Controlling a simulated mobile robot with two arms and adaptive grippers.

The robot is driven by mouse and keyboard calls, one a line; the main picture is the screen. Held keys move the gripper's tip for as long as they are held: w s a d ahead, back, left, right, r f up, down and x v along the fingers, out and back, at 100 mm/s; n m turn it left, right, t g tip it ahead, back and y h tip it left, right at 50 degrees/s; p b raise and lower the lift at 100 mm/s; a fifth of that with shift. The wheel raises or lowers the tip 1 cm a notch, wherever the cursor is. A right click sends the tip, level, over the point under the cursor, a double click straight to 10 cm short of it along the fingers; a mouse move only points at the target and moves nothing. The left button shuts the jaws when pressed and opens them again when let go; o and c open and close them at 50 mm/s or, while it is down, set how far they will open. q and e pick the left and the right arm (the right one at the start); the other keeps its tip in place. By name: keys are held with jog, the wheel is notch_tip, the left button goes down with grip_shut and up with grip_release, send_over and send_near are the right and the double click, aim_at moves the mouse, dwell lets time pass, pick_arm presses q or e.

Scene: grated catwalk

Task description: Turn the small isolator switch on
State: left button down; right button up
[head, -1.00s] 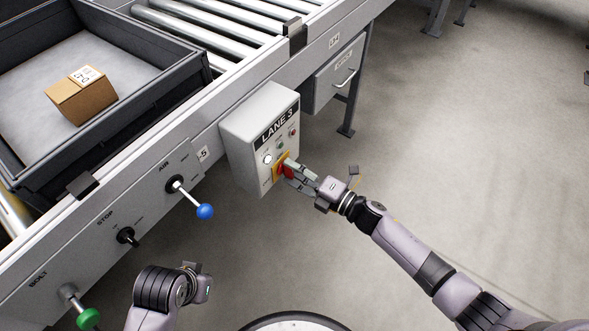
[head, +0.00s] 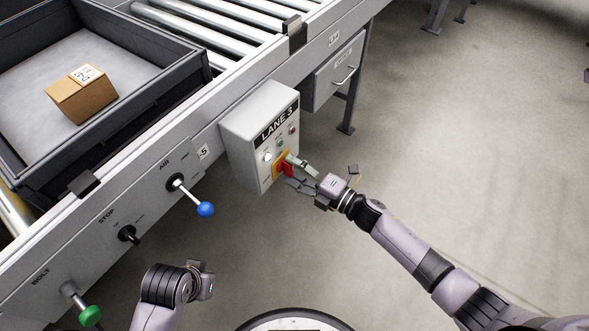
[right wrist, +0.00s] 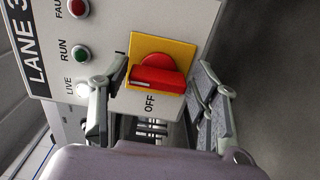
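The isolator switch is a red rotary knob (right wrist: 158,78) on a yellow plate (right wrist: 174,48), low on the grey LANE 3 box (head: 247,142). In the right wrist view, the knob's bar lies along the box's long direction, with an OFF label beside the plate. My right gripper (head: 294,173) is at the switch. In the right wrist view its fingers (right wrist: 160,80) stand apart on either side of the knob, with gaps showing; I see no firm contact. My left gripper (head: 200,282) is low in the head view, its fingers not clear.
The white LIVE lamp (right wrist: 82,90) looks bright beside green RUN (right wrist: 82,54) and red FAULT buttons. Left of the box are a blue-ended AIR lever (head: 205,209), black STOP knob (head: 127,234) and green BOLT knob (head: 90,316). Floor at right is free.

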jog(key=shift+o, duration=1)
jog(key=v, duration=1.2)
